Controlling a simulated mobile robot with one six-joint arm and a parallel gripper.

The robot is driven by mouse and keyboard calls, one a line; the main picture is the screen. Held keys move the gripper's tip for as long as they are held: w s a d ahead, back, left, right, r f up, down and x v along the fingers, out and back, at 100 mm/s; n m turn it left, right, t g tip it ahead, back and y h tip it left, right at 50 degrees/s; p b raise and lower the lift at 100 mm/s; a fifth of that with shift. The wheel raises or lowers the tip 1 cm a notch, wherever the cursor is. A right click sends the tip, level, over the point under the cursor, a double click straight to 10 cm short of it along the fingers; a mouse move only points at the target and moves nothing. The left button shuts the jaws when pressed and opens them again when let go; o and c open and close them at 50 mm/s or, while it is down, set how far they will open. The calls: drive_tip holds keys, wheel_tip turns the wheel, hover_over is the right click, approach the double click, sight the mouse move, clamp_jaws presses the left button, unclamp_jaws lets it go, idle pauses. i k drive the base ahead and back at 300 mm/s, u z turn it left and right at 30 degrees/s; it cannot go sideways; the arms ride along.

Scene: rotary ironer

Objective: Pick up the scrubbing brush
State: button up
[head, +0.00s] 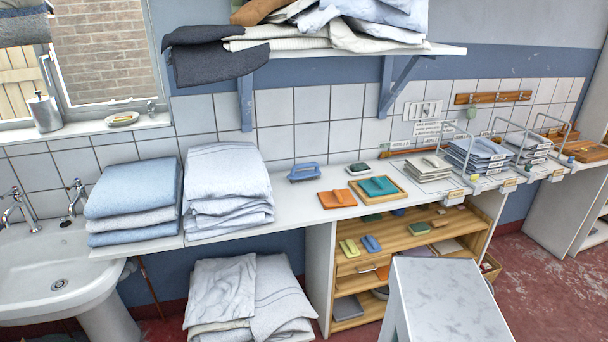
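A blue block with a raised arched handle (304,171) sits on the white counter (290,205), to the right of the folded linen. It looks like the scrubbing brush, but its underside and any bristles are too small to make out. A small dark green piece on a white dish (358,169) lies to its right. An orange board with a handle (337,198) and a teal-handled piece on a wooden tray (379,187) lie in front of that. My gripper is not in view.
Folded linen stacks (228,190) and (133,205) stand left of the blue block, beside the sink (50,260). A shelf (345,48) with draped cloths hangs above. Wire racks (476,155) stand at the right. A marbled pale-topped block (445,300) rises in front.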

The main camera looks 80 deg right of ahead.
sight(304, 172)
drive_tip(key=k, duration=2.8)
drive_tip(key=z, duration=0.55)
drive_tip(key=i, duration=0.95)
